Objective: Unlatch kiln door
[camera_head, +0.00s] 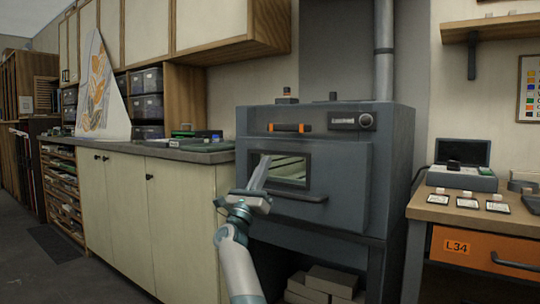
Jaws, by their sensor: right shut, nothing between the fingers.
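The kiln (390,150) is a dark grey box on a stand, with a pipe rising from its top. Its door (345,185) looks closed, with a small window (292,170) and a dark bar handle (312,198) below the window. An orange-and-black lever (290,128) lies level on the panel above the door; it may be the latch. My right gripper (262,163) is shut and empty, pointing up in front of the window's left part, below the lever. It covers the handle's left end. I cannot tell whether it touches the door. My left gripper is out of view.
A counter (170,152) with cream cupboards stands left of the kiln, with trays on top. A wooden bench (450,213) with an orange drawer (480,252) and small items stands at right. Bricks (330,280) lie under the kiln. Floor is open at left.

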